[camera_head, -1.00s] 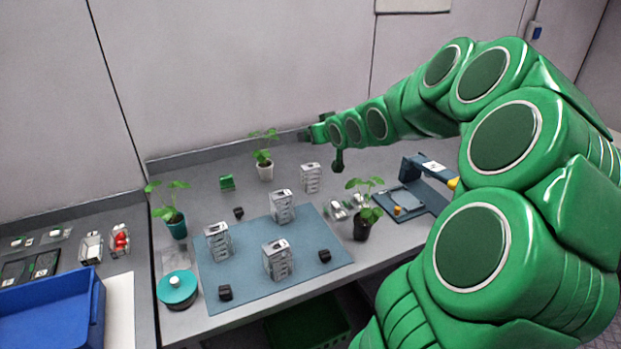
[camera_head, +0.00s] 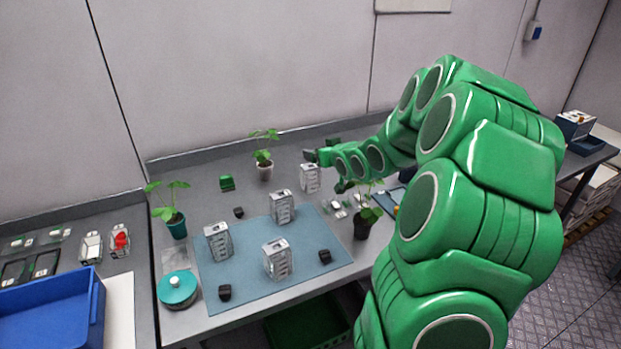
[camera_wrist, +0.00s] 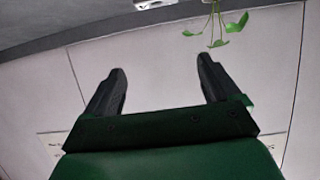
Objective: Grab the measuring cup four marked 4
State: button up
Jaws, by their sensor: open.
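My gripper (camera_wrist: 161,77) is open in the wrist view, with two dark fingers apart and nothing between them. In the head view my gripper (camera_head: 309,155) is at the back of the bench, beside or over a white rack (camera_head: 310,178). I cannot read a 4 on anything, so I cannot tell which thing is the measuring cup. Small clear and white items (camera_head: 338,209) lie left of the right-hand plant. Clear containers (camera_head: 91,246) stand on the left bench, one holding something red (camera_head: 121,240).
Three white racks, including one at the front (camera_head: 277,259), stand on the blue mat (camera_head: 240,287). Potted plants stand at the left (camera_head: 176,226), back (camera_head: 264,170) and right (camera_head: 361,228). A teal-lidded jar (camera_head: 177,289) is front left. A blue bin (camera_head: 50,315) is far left.

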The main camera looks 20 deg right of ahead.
send_near(314, 178)
jog(key=x, duration=0.5)
jog(key=shift+w+d+f, duration=0.1)
jog(key=shift+d+f, duration=0.15)
jog(key=shift+d, duration=0.1)
jog(key=shift+a+r+x, duration=0.1)
jog(key=shift+a+x, duration=0.1)
jog(key=shift+x, duration=1.4)
jog(key=shift+a+r+x, duration=0.15)
jog(key=shift+x, duration=1.45)
jog(key=shift+w+f, duration=0.2)
jog(key=shift+w, duration=0.5)
jog(key=shift+c, duration=0.3)
jog(key=c, duration=1)
